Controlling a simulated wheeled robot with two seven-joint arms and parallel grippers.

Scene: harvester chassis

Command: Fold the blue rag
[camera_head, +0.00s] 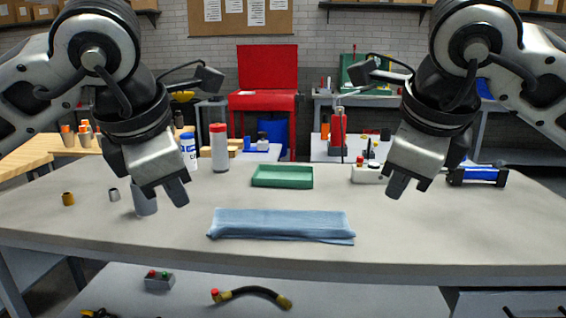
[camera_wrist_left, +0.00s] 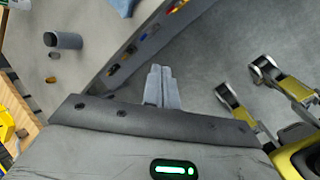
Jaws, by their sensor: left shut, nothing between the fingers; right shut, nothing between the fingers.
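The blue rag (camera_head: 281,224) lies folded into a long, flat strip near the front edge of the grey table, in the head view. A blue corner, likely of the rag (camera_wrist_left: 124,5), shows at the top of the left wrist view. My left gripper (camera_head: 178,198) is shut and empty, held above the table to the left of the rag. Its closed fingers also show in the left wrist view (camera_wrist_left: 162,88). My right gripper (camera_head: 398,190) is shut and empty, above the table to the right of the rag. Both grippers are apart from the rag.
A green tray (camera_head: 282,177) stands behind the rag. A red-capped bottle (camera_head: 218,150) and a grey cylinder (camera_head: 144,200) are at left. A white control box (camera_head: 368,174) and a blue cylinder device (camera_head: 474,175) are at right. The table between rag and tray is clear.

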